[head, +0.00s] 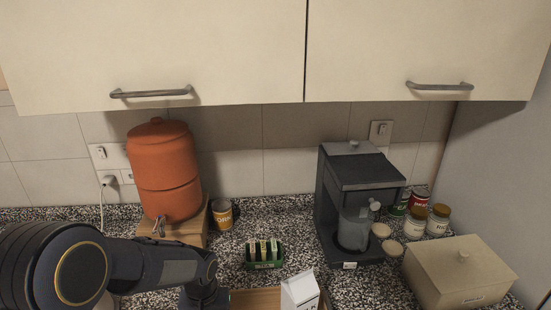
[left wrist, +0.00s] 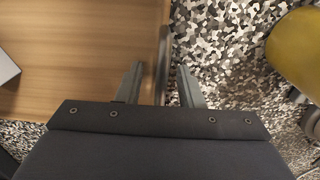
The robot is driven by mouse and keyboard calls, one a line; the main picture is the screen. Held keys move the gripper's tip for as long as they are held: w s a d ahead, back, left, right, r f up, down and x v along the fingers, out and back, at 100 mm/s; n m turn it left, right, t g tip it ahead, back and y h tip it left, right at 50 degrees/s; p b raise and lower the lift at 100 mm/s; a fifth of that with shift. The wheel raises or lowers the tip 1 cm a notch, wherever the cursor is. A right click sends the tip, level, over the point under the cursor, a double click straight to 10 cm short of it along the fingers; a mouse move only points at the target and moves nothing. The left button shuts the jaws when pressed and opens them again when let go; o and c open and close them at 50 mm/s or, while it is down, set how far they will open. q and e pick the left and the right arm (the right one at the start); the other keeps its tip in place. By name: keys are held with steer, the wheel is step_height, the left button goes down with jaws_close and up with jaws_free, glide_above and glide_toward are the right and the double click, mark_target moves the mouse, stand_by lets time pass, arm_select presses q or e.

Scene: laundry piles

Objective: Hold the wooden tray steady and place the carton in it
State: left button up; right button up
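The wooden tray (head: 256,298) shows at the bottom of the head view, mostly cut off by the frame edge. Its flat floor (left wrist: 80,50) fills the left of the left wrist view. The white carton (head: 300,290) is upright at the tray's right part in the head view; its base is cut off, so I cannot tell whether it rests inside. My left gripper (left wrist: 160,66) is open, its fingers on either side of the tray's side wall, with gaps visible. In the head view it is at the bottom edge, left of the tray. My right gripper is not in view.
A green box of packets (head: 263,255) stands behind the tray. A coffee machine (head: 355,200), jars (head: 438,220) and a beige lidded box (head: 458,272) are to the right. An orange dispenser (head: 163,170) and a can (head: 222,214) stand behind my left arm. A yellow rounded object (left wrist: 298,55) is right of my left gripper.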

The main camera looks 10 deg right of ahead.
arm_select(q)
step_height(320, 180, up, 12)
steer(key=shift+f, duration=0.2)
steer(key=s+a+r+n+t+h, duration=0.1)
steer(key=s+a+r+h, duration=0.1)
steer(key=s+a+r, duration=0.3)
steer(key=s+a+r+t+h, duration=0.1)
steer(key=s+a+h, duration=0.15)
steer(key=s, duration=0.35)
steer(key=s+a+f+t, duration=0.1)
steer(key=s+a+t, duration=0.1)
steer(key=s, duration=0.8)
steer(key=shift+s+f+n+t+y, duration=0.15)
steer(key=shift+f+n+t+y, duration=0.2)
steer(key=shift+t, duration=0.45)
